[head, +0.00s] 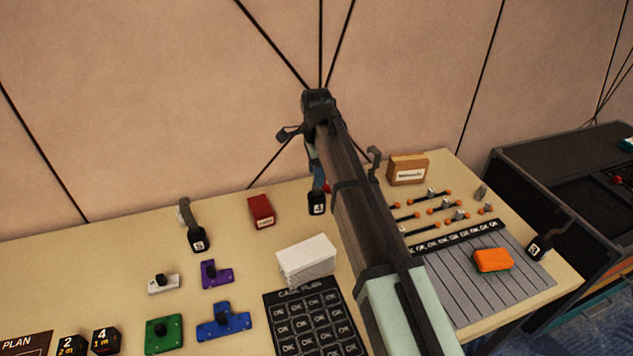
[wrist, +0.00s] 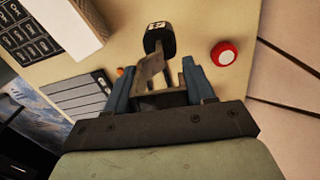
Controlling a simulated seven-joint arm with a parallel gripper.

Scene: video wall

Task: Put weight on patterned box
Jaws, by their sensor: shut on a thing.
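My gripper (wrist: 157,78) is shut on the grey handle of a black weight (wrist: 158,40) with a white number label. In the head view the weight (head: 317,203) hangs below blue fingers near the table's back edge, and I cannot tell whether it touches the table. A white box (head: 307,257) stands nearer the front, its side faintly mottled; it also shows in the wrist view (wrist: 75,28). A red box (head: 262,211) lies left of the weight. A tan labelled box (head: 408,170) stands right of my arm. I cannot tell clearly which box is the patterned one.
Other black weights stand at left (head: 199,240) and right (head: 540,245). A black OK chart (head: 315,320), green (head: 163,335), blue (head: 227,323) and purple (head: 215,273) pieces, and an orange block (head: 492,260) lie on the table. My arm hides the middle. The wall is close behind.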

